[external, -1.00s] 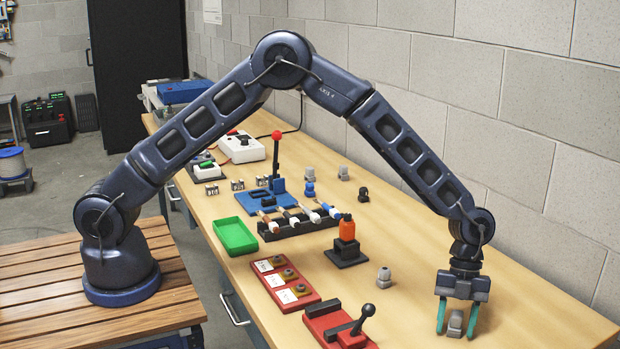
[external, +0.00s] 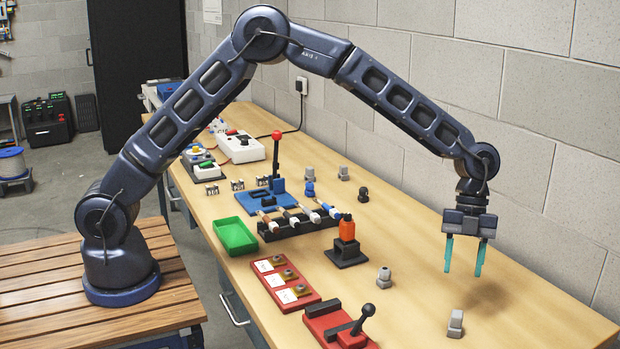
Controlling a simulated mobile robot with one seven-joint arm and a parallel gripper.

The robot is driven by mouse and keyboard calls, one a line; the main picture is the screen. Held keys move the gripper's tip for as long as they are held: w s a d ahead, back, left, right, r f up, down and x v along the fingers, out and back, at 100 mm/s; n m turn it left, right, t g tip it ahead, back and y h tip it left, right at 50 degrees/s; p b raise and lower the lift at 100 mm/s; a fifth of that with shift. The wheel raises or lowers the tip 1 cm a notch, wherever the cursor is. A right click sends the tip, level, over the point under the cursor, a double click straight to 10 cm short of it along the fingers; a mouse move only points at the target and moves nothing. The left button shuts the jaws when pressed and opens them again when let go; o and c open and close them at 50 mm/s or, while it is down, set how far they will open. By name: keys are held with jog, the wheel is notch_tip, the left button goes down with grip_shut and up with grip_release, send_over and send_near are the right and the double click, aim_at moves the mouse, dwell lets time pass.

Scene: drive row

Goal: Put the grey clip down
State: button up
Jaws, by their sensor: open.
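The grey clip (external: 455,323) stands on the wooden bench top near the front right, with nothing holding it. My gripper (external: 464,270) is open and empty, its two teal fingers pointing down. It hangs well above the bench, a little above and to the right of the clip in the picture, with a clear gap between them.
A grey fitting (external: 384,276) stands left of the clip. A red base with a black lever (external: 340,325) lies at the front. An orange-topped block (external: 347,235), a green tray (external: 235,236) and a red panel (external: 285,284) are farther left. Bench right of the clip is clear.

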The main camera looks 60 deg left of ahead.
jog(key=s+a+r+n+t+y, duration=0.1)
jog(key=s+a+r+n, duration=0.3)
jog(key=a+r, duration=0.4)
jog(key=s+a+r+n+t, duration=0.2)
jog(key=s+a+r+n, duration=0.4)
jog(key=a, duration=0.5)
jog(key=s+a+r+n+t+y, duration=0.1)
jog(key=s+a+r+n, duration=0.15)
jog(key=a+r, duration=0.6)
jog(key=s+a+n+t, duration=0.2)
jog(key=s+a+n, duration=0.5)
jog(key=s+a, duration=0.3)
jog(key=s+a+n+t+y, duration=0.1)
jog(key=s+a+n, duration=0.6)
jog(key=s, duration=1.1)
jog(key=a, duration=0.3)
jog(key=shift+s+f+t, duration=0.15)
jog(key=shift+f+t, duration=0.15)
jog(key=shift+t, duration=0.1)
jog(key=shift+o, duration=0.5)
jog(key=shift+a, duration=0.1)
